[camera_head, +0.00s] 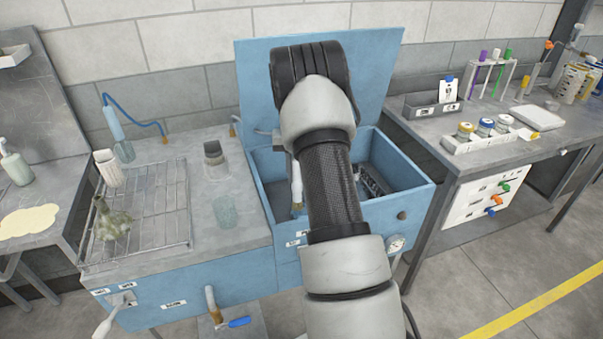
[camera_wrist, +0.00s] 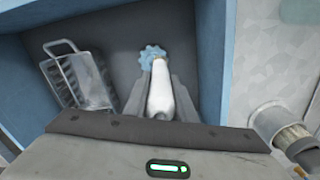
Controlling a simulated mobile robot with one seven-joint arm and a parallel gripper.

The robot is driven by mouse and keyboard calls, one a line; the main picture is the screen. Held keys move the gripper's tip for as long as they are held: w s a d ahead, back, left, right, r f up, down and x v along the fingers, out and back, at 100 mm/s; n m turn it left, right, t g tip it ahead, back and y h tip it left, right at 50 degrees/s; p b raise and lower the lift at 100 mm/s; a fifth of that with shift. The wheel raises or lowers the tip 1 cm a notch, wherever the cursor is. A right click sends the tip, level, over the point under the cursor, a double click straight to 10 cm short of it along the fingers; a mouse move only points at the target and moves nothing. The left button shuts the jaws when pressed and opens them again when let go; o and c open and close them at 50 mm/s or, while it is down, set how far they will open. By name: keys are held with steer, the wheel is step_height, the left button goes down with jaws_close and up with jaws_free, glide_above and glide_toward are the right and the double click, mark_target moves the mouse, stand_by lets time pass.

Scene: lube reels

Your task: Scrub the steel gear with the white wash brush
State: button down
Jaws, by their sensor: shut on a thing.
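The white wash brush (camera_wrist: 160,97) is between my gripper's (camera_wrist: 159,84) two grey fingers in the wrist view. My arm hides the gear and most of my gripper in the head view.
A wire basket (camera_wrist: 76,80) lies in the tub beside the brush. The tub's raised blue lid (camera_head: 380,75) stands behind my arm. Left of the tub are a drying rack (camera_head: 150,215) and a hose brush (camera_head: 118,128). A bench (camera_head: 430,125) stands right.

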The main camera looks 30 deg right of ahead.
steer(key=shift+s+d, duration=0.2)
steer(key=shift+d, duration=0.65)
steer(key=shift+s+d, duration=0.15)
steer(key=shift+d, duration=0.7)
steer(key=shift+a, duration=0.1)
steer(key=shift+w+a, duration=0.2)
steer(key=shift+a, duration=0.65)
steer(key=shift+w+a, duration=0.15)
steer(key=shift+a, duration=0.65)
steer(key=shift+d, duration=0.1)
steer(key=d, duration=0.3)
steer(key=shift+s+d, duration=0.2)
steer(key=shift+s, duration=0.15)
steer(key=shift+a, duration=0.15)
